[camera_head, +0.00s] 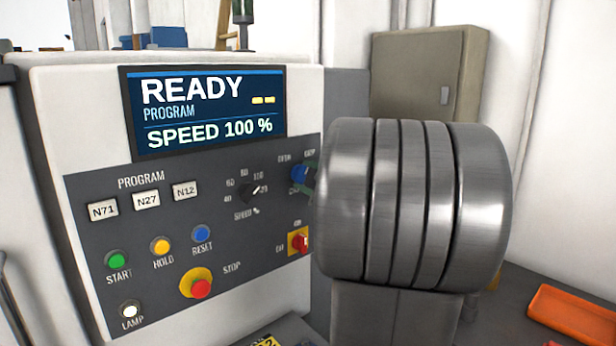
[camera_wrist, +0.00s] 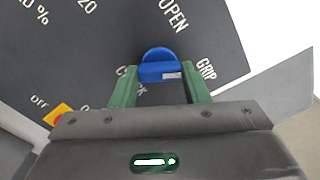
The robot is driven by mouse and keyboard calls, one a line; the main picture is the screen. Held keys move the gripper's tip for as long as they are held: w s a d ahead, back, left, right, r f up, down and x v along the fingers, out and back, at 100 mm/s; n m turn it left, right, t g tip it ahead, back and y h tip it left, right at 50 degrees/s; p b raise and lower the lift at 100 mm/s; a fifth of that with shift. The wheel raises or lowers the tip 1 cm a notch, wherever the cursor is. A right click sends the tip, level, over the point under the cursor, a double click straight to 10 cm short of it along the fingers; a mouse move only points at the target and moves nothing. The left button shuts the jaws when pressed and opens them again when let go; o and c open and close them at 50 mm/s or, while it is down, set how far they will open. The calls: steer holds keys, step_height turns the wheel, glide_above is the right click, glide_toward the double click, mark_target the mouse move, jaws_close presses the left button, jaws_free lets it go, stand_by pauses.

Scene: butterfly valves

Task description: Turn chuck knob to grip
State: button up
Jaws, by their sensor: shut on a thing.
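The blue chuck knob (camera_wrist: 158,60) is on the dark control panel, with OPEN and GRIP printed to its upper right and right in the wrist view. The CHUCK lettering is partly covered by a finger. My gripper (camera_wrist: 160,78) has its green fingers on either side of the knob and is shut on it. A small pale mark shows on the knob's near edge; which label it points to I cannot tell. In the head view the knob (camera_head: 299,174) shows at the panel's right, beside a green finger, with my grey arm hiding much of this area.
The screen (camera_head: 205,110) reads READY and SPEED 100 %. A speed dial (camera_head: 249,194) is left of the knob, and a red switch on a yellow plate (camera_head: 299,242) is below it. A red stop button (camera_head: 201,288) and several small buttons fill the lower panel. An orange tray (camera_head: 572,312) is at right.

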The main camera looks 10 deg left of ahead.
stand_by(0.4)
steer(key=o, duration=1)
steer(key=shift+d, duration=0.1)
steer(key=b+v, duration=0.3)
steer(key=v, duration=1)
steer(key=shift+s+d, duration=0.25)
steer(key=shift+a, duration=0.1)
steer(key=p+x, duration=0.3)
steer(key=x, duration=1)
steer(key=shift+w+a, duration=0.25)
steer(key=shift+d, duration=0.1)
